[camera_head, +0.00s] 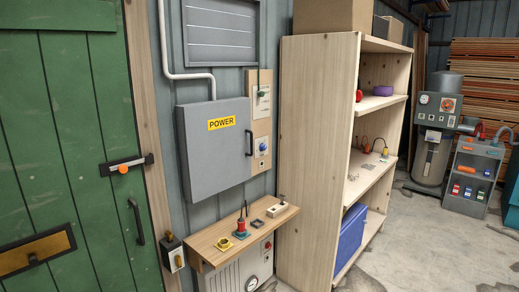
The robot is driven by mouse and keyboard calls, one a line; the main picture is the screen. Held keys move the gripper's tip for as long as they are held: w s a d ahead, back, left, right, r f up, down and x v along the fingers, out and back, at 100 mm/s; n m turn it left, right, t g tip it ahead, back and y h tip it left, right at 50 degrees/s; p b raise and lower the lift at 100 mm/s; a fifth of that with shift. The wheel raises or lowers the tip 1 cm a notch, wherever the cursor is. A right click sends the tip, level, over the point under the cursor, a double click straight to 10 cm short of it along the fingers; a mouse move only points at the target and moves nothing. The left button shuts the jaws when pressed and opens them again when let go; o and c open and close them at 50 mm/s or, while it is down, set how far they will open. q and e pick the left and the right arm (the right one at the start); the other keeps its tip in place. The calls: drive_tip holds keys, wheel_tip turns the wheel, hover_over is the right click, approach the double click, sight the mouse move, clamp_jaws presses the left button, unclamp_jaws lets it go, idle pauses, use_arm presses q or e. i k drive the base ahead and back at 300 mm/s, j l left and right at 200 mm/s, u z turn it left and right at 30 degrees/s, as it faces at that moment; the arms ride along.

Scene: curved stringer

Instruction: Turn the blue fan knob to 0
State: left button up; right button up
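A small blue knob (263,147) sits on a white plate on the lower part of a narrow wooden panel (259,117), just right of the grey POWER box. It is too small for me to read its marks or its pointer direction. Neither of my grippers shows in the head view, and nothing touches the knob.
The grey POWER box (212,160) is closed, with a dark handle on its right. A green knob (259,94) is above the blue one. A wooden ledge (215,258) with small items juts out below. A tall shelf (315,160) stands right; floor beyond is open.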

sight(262, 147)
drive_tip(key=i+l, duration=0.25)
drive_tip(key=i, duration=0.25)
drive_tip(key=i+l, duration=0.3)
drive_tip(key=i, duration=0.2)
drive_tip(key=i+l+z, duration=0.1)
drive_tip(key=i+l, duration=0.15)
drive_tip(key=i, duration=0.2)
drive_tip(key=i+l, duration=0.2)
drive_tip(key=i, duration=0.3)
drive_tip(key=i+l, duration=0.25)
drive_tip(key=i, duration=0.25)
